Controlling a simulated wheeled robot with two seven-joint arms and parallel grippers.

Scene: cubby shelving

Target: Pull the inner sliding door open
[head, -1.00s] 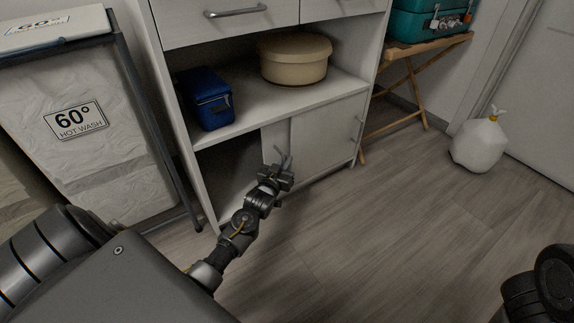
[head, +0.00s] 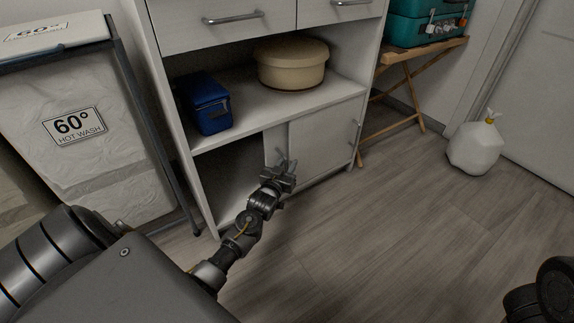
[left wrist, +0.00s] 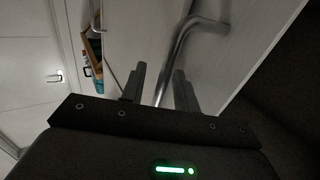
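The inner sliding door (head: 275,142) is a pale panel at the bottom of the white cabinet, set behind the outer sliding door (head: 322,137). A dark opening is to its left. My left gripper (head: 285,163) is in front of the inner door's panel, near the outer door's left edge. In the left wrist view its two fingers (left wrist: 158,75) are apart. A bent metal handle (left wrist: 188,38) runs down between them in the picture; I cannot tell whether they touch it. My right gripper is out of view.
A blue box (head: 206,103) and a beige round container (head: 291,63) stand on the shelf above. A hot-wash hamper (head: 95,165) is at left. A folding wooden stand (head: 400,90) and white bag (head: 474,147) are at right. The floor in front is clear.

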